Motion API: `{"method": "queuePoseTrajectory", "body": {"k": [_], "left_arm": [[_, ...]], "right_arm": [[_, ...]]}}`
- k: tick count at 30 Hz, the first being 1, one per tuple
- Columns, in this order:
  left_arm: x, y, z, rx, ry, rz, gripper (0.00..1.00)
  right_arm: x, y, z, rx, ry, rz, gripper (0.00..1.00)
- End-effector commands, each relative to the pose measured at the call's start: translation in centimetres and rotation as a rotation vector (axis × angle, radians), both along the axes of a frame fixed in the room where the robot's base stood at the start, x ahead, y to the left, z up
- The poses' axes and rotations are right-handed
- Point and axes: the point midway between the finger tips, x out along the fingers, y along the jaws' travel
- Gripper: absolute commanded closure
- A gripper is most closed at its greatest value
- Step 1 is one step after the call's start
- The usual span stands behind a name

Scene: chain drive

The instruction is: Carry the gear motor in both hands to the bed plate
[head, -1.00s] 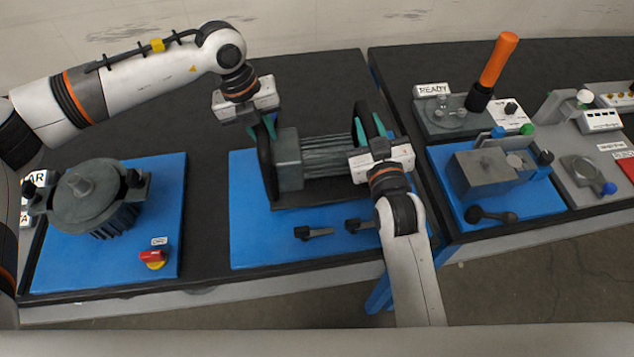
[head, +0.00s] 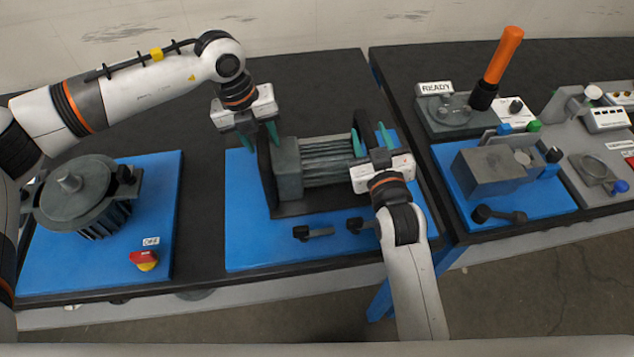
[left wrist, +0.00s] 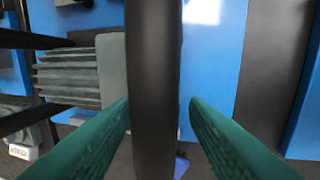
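The gear motor (head: 325,160) is a grey finned block with a dark upright bar handle at each end. It sits on a dark base over the blue bed plate (head: 240,245), in the middle of the head view. My left gripper (head: 259,137) is open, its teal fingers apart on either side of the left handle (head: 264,165). In the left wrist view this handle (left wrist: 153,80) passes between the fingers with gaps on both sides. My right gripper (head: 371,141) has its fingers apart across the right handle; contact there is hidden.
Two small black clamp levers (head: 314,232) lie on the plate's front. At left, a round grey machine (head: 85,200) stands on another blue plate with a red switch (head: 143,260). At right is a bench with a grey box (head: 492,170) and an orange-handled lever (head: 502,55).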

Motion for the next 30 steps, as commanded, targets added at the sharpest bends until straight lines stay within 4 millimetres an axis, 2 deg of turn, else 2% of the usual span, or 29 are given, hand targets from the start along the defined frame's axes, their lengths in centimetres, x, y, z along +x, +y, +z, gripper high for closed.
{"method": "queuePoseTrajectory", "body": {"k": [9, 13, 24, 30], "left_arm": [[-0.2, -0.3, 0.1, -0.005, 0.003, -0.006, 0.55], [-0.2, -0.1, 1.2, -0.004, 0.002, -0.006, 0.55], [-0.5, 1.4, 8.6, -0.005, -0.001, -0.003, 0.55], [-0.6, 2.0, 11.2, -0.004, 0.001, -0.003, 0.55]], "right_arm": [[0.0, 0.2, 0.3, 0.006, -0.004, 0.003, 0.53], [0.0, 0.2, 0.3, 0.007, -0.005, 0.003, 0.53], [0.0, 0.2, 0.3, 0.008, -0.005, 0.004, 0.53], [0.0, 0.2, 0.3, 0.008, -0.005, 0.004, 0.53]]}}
